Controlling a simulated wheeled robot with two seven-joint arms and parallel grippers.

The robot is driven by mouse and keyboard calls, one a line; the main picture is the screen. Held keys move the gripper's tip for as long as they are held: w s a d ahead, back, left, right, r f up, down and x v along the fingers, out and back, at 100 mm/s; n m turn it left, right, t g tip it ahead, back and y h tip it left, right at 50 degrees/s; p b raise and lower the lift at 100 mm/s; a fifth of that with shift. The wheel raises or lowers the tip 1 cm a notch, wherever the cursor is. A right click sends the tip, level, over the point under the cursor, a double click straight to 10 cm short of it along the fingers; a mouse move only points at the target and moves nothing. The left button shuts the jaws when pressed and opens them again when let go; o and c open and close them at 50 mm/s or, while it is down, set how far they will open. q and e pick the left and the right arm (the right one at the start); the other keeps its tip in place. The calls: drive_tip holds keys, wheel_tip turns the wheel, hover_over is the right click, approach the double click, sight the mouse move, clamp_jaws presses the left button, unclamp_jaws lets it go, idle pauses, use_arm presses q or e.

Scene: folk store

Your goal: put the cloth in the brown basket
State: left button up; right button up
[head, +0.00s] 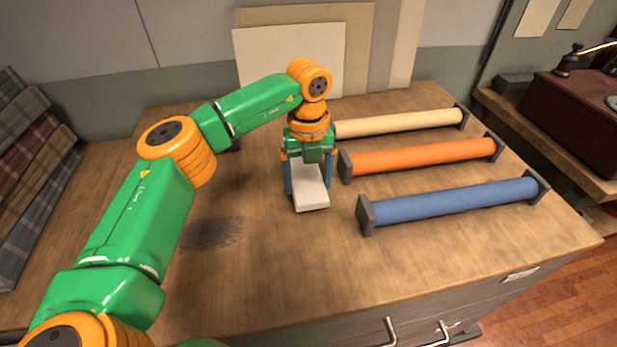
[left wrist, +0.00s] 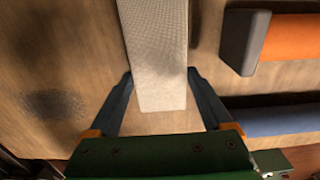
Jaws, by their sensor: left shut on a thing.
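The cloth (head: 312,202) is a pale, off-white folded strip above the wooden counter, left of the coloured rolls. My left gripper (head: 308,184) points down over the counter and is shut on the cloth, one finger on each side. In the left wrist view the cloth (left wrist: 158,50) runs between the two fingers of the gripper (left wrist: 160,76), and its weave shows. I cannot tell whether its underside touches the counter. No brown basket is clearly visible. My right gripper is not in view.
Cream (head: 400,122), orange (head: 422,157) and blue (head: 450,202) rolls with dark end blocks lie on the wooden counter (head: 290,265) at right. Folded plaid fabrics (head: 30,170) are stacked at far left. A dark reddish-brown case (head: 570,122) stands at right. The front counter is clear.

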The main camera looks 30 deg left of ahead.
use_arm(q)
drive_tip(key=shift+f, duration=0.8)
drive_tip(key=o, duration=1.3)
